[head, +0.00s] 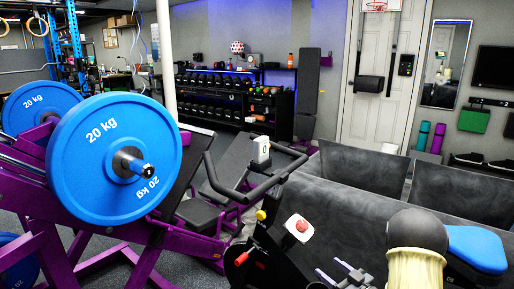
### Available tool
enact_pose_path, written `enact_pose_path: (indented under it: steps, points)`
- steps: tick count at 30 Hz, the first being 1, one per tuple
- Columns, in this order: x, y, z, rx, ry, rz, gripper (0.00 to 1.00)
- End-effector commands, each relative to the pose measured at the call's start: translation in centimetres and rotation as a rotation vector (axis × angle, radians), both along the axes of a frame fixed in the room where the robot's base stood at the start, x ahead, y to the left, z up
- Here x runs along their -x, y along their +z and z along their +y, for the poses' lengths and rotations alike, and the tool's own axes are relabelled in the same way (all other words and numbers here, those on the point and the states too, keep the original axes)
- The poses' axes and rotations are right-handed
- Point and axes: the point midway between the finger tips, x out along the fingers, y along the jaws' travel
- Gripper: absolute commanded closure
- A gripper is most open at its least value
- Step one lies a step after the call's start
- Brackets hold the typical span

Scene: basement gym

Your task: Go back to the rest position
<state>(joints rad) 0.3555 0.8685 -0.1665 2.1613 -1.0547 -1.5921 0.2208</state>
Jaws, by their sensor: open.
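My gripper (343,272) shows at the bottom edge of the head view, right of centre. Two grey, finger-like parts stand apart with a gap between them, and I see nothing held there. Its lower part is cut off by the frame.
A purple weight machine with blue 20 kg plates (85,155) stands at the left. A dark exercise bike (262,225) is close in front. Dark grey panels (365,172) fill the right middle. A dumbbell rack (215,105) stands against the back wall.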

Motion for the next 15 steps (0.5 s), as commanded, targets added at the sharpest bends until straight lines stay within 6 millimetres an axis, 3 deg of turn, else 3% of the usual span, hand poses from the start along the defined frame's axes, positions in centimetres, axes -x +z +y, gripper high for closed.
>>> enact_pose_path:
  steps: [9, 15]
  points:
    - [-1.4, 0.9, 0.5, 0.169, -0.138, 0.127, 0.36]
    - [-0.8, 1.7, 0.5, 0.298, -0.278, 0.287, 0.36]
